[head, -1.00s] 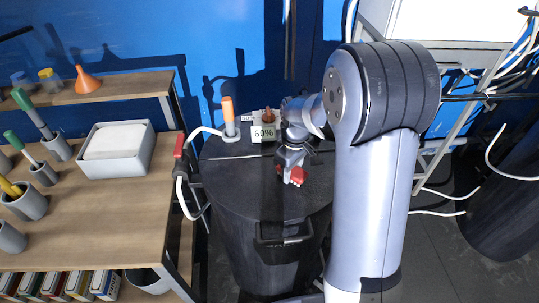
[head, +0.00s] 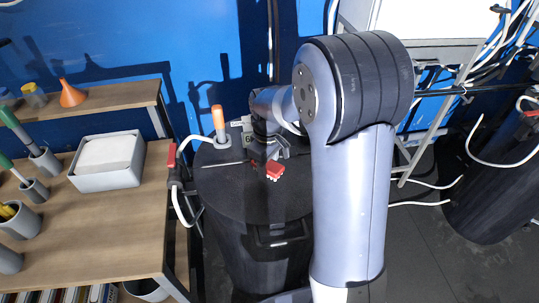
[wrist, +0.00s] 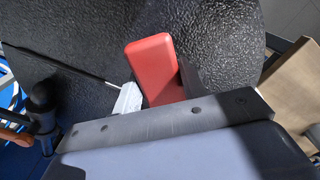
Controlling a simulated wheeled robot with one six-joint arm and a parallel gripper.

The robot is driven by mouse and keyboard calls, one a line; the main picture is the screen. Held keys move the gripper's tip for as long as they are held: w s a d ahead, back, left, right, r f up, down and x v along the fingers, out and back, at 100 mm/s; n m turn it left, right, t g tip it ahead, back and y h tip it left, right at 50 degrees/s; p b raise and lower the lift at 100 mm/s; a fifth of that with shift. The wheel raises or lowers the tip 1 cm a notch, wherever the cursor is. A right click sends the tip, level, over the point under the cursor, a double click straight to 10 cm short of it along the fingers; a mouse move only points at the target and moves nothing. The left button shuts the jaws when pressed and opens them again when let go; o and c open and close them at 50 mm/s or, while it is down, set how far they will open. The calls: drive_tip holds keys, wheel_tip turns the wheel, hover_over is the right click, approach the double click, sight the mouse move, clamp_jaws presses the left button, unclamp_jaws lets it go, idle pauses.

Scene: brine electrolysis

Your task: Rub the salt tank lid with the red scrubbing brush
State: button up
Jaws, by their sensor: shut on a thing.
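The salt tank lid (head: 235,195) is a dark, round, textured top on the black tank in the middle of the head view. It also fills much of the wrist view (wrist: 215,35). My gripper (head: 271,160) is over the right-back part of the lid and is shut on the red scrubbing brush (head: 274,170). Pale bristles show along the brush's lower edge, at or close above the lid; I cannot tell if they touch. In the wrist view the red brush body (wrist: 152,65) shows beyond the grey gripper bar, which hides part of it.
An orange-topped probe (head: 219,122) and a label sign (head: 243,140), partly hidden by my arm, stand at the lid's back. A thin rod (head: 222,163) is at the lid's left. A wooden bench (head: 105,215) with a grey tray (head: 107,180) is at left.

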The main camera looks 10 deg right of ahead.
drive_tip(key=shift+r+p, duration=0.95)
drive_tip(key=shift+r, duration=0.7)
